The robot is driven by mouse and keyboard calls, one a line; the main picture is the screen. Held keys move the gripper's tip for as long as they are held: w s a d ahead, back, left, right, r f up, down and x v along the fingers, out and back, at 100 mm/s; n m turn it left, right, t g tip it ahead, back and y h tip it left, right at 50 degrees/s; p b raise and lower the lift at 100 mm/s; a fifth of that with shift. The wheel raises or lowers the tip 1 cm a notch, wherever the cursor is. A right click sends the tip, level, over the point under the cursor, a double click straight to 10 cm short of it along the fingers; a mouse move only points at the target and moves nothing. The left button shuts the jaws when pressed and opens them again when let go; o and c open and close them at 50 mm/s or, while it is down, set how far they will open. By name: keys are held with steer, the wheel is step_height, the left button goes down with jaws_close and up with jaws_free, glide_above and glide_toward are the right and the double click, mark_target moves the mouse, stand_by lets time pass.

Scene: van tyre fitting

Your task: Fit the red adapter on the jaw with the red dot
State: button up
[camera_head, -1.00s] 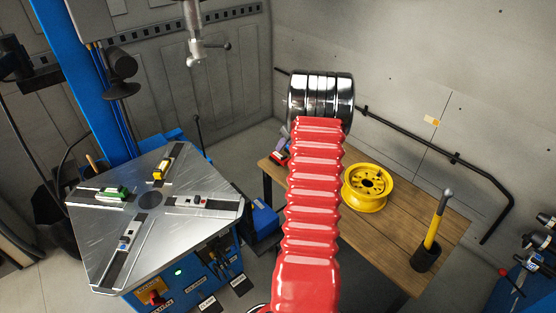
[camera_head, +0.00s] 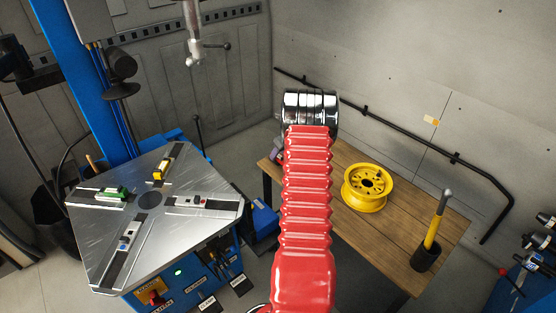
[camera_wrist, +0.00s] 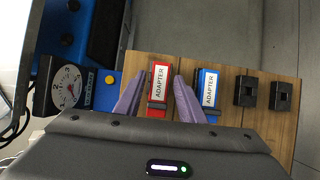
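The red adapter (camera_wrist: 160,82), with a white ADAPTER label, is on the wooden table in the wrist view. My gripper (camera_wrist: 159,76) has its two purple fingers apart, one on each side of the red adapter, with a narrow gap visible at each side. In the head view my arm hides most of this area. The jaw with the red dot (camera_head: 198,201) appears to be the right-hand one on the steel turntable (camera_head: 100,213); it looks bare. The green adapter (camera_head: 112,194) and yellow adapter (camera_head: 160,169) sit on two other jaws.
A blue adapter (camera_wrist: 208,90) lies close right of my right finger, with black blocks (camera_wrist: 245,91) beyond. A gauge (camera_wrist: 67,87) and blue casing are at left. The table also holds a yellow rim (camera_head: 367,187) and a yellow-handled tool in a black cup (camera_head: 425,257).

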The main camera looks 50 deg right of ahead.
steer(key=shift+w+f, duration=0.2)
steer(key=shift+f, duration=0.2)
steer(key=shift+w+d+r, duration=0.15)
steer(key=shift+w+r, duration=0.15)
steer(key=shift+w, duration=0.15)
stand_by(0.4)
steer(key=shift+c, duration=0.2)
steer(key=c, duration=0.8)
steer(key=shift+c, duration=0.3)
steer(key=shift+s+r, duration=0.1)
steer(key=shift+r, duration=0.7)
steer(key=shift+r, duration=0.55)
steer(key=shift+r, duration=1)
